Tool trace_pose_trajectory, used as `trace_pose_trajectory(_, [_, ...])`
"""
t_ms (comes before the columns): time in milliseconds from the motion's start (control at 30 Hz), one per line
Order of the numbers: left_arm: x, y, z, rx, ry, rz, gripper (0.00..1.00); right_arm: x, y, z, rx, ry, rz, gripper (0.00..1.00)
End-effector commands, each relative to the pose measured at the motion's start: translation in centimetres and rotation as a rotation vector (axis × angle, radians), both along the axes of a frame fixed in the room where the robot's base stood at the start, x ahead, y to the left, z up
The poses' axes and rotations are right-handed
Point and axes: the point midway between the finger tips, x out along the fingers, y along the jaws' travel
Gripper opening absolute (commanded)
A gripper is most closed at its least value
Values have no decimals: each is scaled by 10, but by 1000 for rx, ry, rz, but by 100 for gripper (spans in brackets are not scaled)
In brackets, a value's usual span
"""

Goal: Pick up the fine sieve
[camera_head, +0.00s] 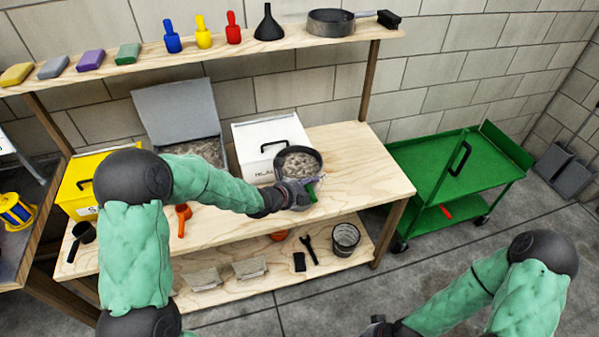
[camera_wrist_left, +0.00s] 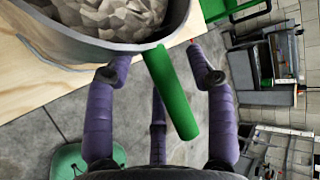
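A round grey sieve (camera_head: 299,151) full of grey stones stands on the wooden bench by the white box, near the front edge. It has a green handle and may be the fine sieve; the mesh is hidden. In the left wrist view the sieve (camera_wrist_left: 70,38) is at the top left, its green handle (camera_wrist_left: 172,92) pointing between the fingers. My left gripper (camera_head: 314,187) is at the handle; in the left wrist view its purple fingers (camera_wrist_left: 155,76) are apart, with a gap on both sides. My right gripper (camera_head: 376,324) is at the bottom edge, its fingers unclear.
A second round dark pan or sieve (camera_head: 331,23) is on the top shelf. A mesh basket (camera_head: 345,239) is on the lower shelf. The white box (camera_head: 262,142), a grey bin (camera_head: 178,108) and a yellow box (camera_head: 85,185) stand on the bench. A green cart (camera_head: 455,168) is at right.

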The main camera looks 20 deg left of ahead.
Motion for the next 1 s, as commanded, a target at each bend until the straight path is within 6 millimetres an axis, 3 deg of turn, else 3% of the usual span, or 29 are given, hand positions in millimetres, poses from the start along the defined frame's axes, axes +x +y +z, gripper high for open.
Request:
trace_pose_trajectory(33, [0, 0, 0, 0, 0, 0, 34, 0, 0, 0, 0, 0, 0, 0])
trace_pose_trajectory(133, [0, 0, 0, 0, 0, 0, 5, 0, 0, 0, 0, 0, 0, 0])
trace_pose_trajectory(167, [0, 0, 0, 0, 0, 0, 0, 0, 0, 0, 0, 0, 0, 0])
trace_pose_trajectory(567, [1, 1, 7, 0, -7, 0, 0, 0, 0, 2, 0, 0, 0, 0])
trace_pose_trajectory(767, [2, 1, 37, 2, -12, 0, 0, 0, 0, 10, 0, 0, 0, 0])
trace_pose_trajectory(1000, [-34, 11, 81, 3, -11, 2, 0, 0, 0, 26, 0, 0, 0, 0])
